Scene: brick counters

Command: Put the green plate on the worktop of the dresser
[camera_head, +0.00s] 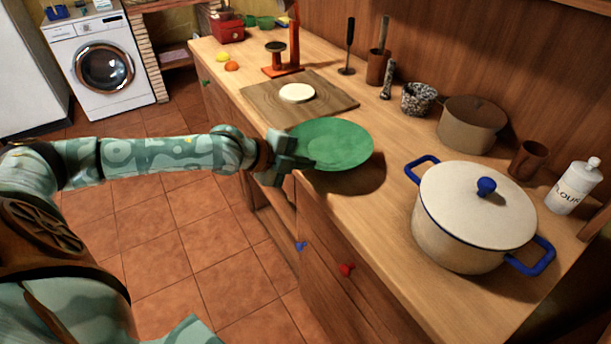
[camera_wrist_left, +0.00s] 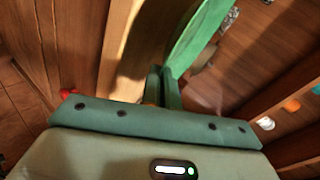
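The green plate (camera_head: 338,144) is held over the wooden worktop of the dresser (camera_head: 402,140) in the head view. My left gripper (camera_head: 304,163) is shut on the plate's left rim, at the worktop's front edge. A dark shadow lies on the worktop below and right of the plate, so the plate seems to be a little above the surface. In the left wrist view the two fingers (camera_wrist_left: 163,88) pinch the plate (camera_wrist_left: 198,38), seen almost edge-on. My right gripper is in neither view.
A large cream pot (camera_head: 470,225) with blue handles stands right of the plate. A wooden board (camera_head: 330,95) with a pale round item (camera_head: 296,93) lies behind it. A speckled mortar (camera_head: 418,99) and a brown pot (camera_head: 471,125) stand along the wall. Worktop between plate and pot is bare.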

